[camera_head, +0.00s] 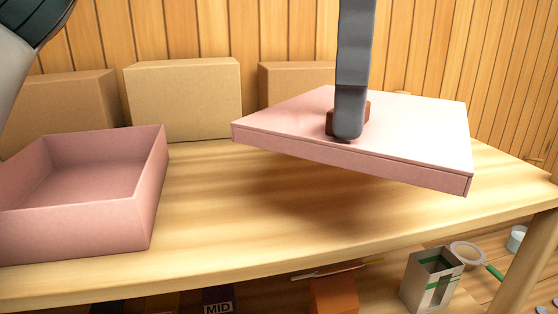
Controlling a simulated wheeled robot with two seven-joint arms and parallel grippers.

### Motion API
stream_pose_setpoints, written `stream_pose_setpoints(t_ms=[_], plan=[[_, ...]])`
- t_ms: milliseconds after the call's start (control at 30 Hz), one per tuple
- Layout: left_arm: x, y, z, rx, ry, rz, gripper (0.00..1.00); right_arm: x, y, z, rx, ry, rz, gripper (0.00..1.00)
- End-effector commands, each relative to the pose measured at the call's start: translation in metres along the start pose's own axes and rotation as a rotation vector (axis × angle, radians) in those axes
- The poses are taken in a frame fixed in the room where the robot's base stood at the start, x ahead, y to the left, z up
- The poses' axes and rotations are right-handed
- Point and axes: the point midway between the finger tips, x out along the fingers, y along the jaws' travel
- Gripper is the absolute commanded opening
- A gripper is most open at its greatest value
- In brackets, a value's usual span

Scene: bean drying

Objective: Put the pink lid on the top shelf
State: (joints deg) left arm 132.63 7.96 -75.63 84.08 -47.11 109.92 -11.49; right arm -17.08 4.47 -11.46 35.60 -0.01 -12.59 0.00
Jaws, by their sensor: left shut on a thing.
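The pink lid (420,135) is a flat square slab with a reddish-brown knob on top. It is held in the air, slightly tilted, over the right part of the wooden top shelf (215,215), with its shadow on the wood below. My left gripper (347,125) is shut on the lid's knob; one grey finger shows and hides part of the knob. An open, empty pink box (75,225) stands on the left of the same surface. My right gripper is not in view.
Several cardboard boxes (183,98) stand along the plank wall at the back. The middle of the top surface is clear. Below it are a dark block marked MID (218,300), an orange block (333,296), a metallic tin (432,280) and a green-handled strainer (495,271).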

Motion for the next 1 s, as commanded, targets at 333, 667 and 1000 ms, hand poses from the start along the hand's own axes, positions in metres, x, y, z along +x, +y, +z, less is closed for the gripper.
stream_pose_setpoints(t_ms=[333, 667, 1000], plan=[[0.039, 0.022, -0.063, -0.004, 0.0, 0.0, 0.3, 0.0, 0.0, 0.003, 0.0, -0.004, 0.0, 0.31], [0.054, 0.03, -0.086, 0.0, 0.0, 0.001, 0.3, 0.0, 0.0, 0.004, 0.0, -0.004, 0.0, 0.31], [0.058, 0.03, -0.086, -0.001, 0.0, 0.001, 0.3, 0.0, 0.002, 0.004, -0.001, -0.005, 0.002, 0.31]])
